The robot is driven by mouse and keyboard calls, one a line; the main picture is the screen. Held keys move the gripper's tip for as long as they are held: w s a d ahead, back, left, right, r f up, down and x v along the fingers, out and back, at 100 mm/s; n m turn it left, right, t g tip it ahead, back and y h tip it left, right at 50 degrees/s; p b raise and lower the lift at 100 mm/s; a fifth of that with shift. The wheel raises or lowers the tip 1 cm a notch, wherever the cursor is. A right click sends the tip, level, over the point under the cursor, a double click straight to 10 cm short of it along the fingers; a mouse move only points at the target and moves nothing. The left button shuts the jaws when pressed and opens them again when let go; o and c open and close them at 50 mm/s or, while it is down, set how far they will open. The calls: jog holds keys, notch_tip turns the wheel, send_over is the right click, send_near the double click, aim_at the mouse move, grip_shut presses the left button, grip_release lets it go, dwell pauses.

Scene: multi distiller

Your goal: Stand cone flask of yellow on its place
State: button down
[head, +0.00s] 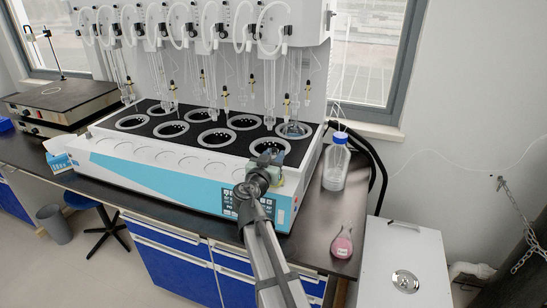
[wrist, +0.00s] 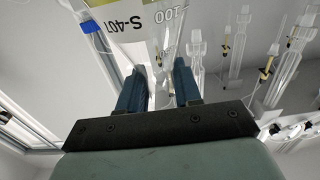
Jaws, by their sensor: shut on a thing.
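My gripper (head: 268,160) is over the front right of the distiller (head: 150,167), by the front right heating well (head: 270,147). In the wrist view its two blue fingers (wrist: 158,82) are shut on a clear glass thing, seemingly the cone flask (wrist: 170,42), with a "100" mark and a yellowish tint near the top edge. Most of it is out of frame, and in the head view my gripper hides it. I cannot tell whether it touches the well.
A flask with pink liquid (head: 342,243) stands on the dark bench at right. A clear bottle with a blue cap (head: 336,163) stands behind it. Glass tubes (head: 212,95) hang above the wells. A glass piece (head: 293,130) sits at the back right well.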

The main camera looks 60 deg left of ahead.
jog(key=shift+f, duration=0.15)
jog(key=c, duration=0.8)
grip_release()
jog(key=shift+s+d, duration=0.15)
jog(key=shift+d, duration=0.05)
jog(key=v, duration=1.1)
jog(key=shift+s+d, duration=0.2)
